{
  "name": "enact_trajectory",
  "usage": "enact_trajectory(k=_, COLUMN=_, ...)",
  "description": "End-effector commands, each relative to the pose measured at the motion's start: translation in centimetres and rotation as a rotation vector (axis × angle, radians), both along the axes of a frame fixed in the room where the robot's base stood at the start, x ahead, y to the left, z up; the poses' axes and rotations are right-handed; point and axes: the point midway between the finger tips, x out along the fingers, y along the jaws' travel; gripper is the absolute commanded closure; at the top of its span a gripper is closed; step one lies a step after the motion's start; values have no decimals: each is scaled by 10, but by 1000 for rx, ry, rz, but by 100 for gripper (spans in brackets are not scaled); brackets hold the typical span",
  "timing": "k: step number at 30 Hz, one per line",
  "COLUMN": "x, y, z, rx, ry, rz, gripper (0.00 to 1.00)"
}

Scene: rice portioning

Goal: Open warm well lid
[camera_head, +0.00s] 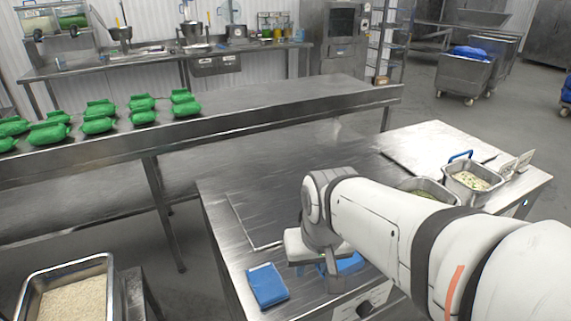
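My arm reaches in from the lower right over the steel work table (222,190), with the wrist bent down near the table's middle. My gripper (325,268) is at the end of it, low over the table's front part; its fingertips are mostly hidden by my wrist, so I cannot tell if it is open or shut. Blue parts show beneath it. A thin rectangular outline (240,222) is visible in the tabletop left of my wrist. A pale flat panel (435,146) lies at the table's back right. I cannot tell which of these is the warm well lid.
A blue folded item (267,285) lies at the table's front left. Food pans (472,182) stand at the right, one with a blue handle. A rice tray (68,266) is at lower left. Green packs (97,117) sit on the long bench (240,115) behind.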

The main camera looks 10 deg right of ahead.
Motion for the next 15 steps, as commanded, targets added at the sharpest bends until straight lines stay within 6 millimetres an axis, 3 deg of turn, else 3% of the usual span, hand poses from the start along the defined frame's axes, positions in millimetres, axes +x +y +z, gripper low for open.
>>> enact_trajectory(k=1, x=13, y=-12, z=10, rx=13, ry=6, rz=-43, gripper=66)
enact_trajectory(k=7, x=87, y=-41, z=35, rx=101, ry=23, rz=-400, gripper=66)
enact_trajectory(k=15, x=189, y=-98, z=31, rx=225, ry=42, rz=-931, gripper=66)
